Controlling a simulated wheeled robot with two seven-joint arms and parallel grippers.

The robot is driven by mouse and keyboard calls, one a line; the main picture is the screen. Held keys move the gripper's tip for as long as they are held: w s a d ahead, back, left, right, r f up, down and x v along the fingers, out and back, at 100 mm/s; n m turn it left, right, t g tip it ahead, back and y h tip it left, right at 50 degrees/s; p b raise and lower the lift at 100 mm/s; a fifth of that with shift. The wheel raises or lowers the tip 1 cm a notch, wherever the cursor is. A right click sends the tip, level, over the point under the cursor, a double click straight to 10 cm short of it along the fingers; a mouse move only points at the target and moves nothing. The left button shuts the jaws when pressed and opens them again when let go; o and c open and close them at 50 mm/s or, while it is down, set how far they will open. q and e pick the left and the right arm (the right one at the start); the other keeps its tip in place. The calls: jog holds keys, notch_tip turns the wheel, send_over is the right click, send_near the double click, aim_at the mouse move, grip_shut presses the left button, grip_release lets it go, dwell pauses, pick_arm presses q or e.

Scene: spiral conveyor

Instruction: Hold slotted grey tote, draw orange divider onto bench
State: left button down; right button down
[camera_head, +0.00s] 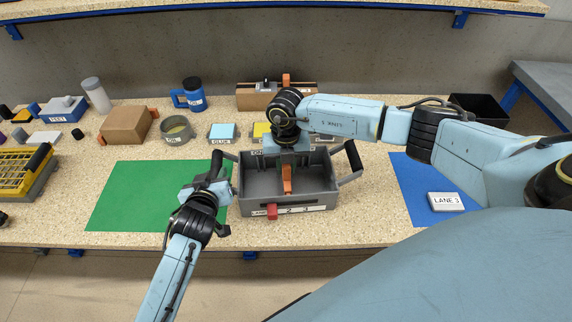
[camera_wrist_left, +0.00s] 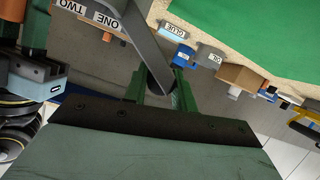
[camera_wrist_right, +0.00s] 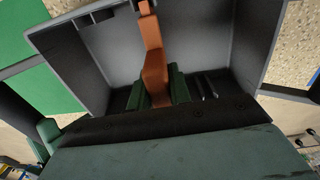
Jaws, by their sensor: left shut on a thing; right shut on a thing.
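The slotted grey tote (camera_head: 313,201) stands on the bench between a green mat and a blue mat, with black-gripped handles at both sides. My left gripper (camera_head: 217,182) is shut on the tote's left handle, whose grey bar (camera_wrist_left: 147,47) crosses between its fingers (camera_wrist_left: 158,88) in the left wrist view. The orange divider (camera_head: 287,182) is upright in the middle of the tote. My right gripper (camera_head: 288,158) reaches down from above, shut on the divider. The right wrist view shows the divider (camera_wrist_right: 152,50) between the fingers (camera_wrist_right: 157,86); its lower edge is hidden.
A red piece (camera_head: 272,212) sits on the tote's labelled front. The green mat (camera_head: 135,196) is bare; the blue mat (camera_head: 412,185) carries a LANE 3 block (camera_head: 445,202). Boxes, a blue mug (camera_head: 194,95) and a wooden holder (camera_head: 250,97) stand behind. A shelf (camera_head: 330,9) overhangs the back.

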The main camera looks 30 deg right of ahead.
dwell(0.5)
jog(key=c, duration=1.8)
grip_release()
grip_shut()
jog(key=shift+r, duration=0.35)
jog(key=shift+r, duration=0.1)
jog(key=shift+r, duration=0.9)
jog(key=shift+r, duration=1)
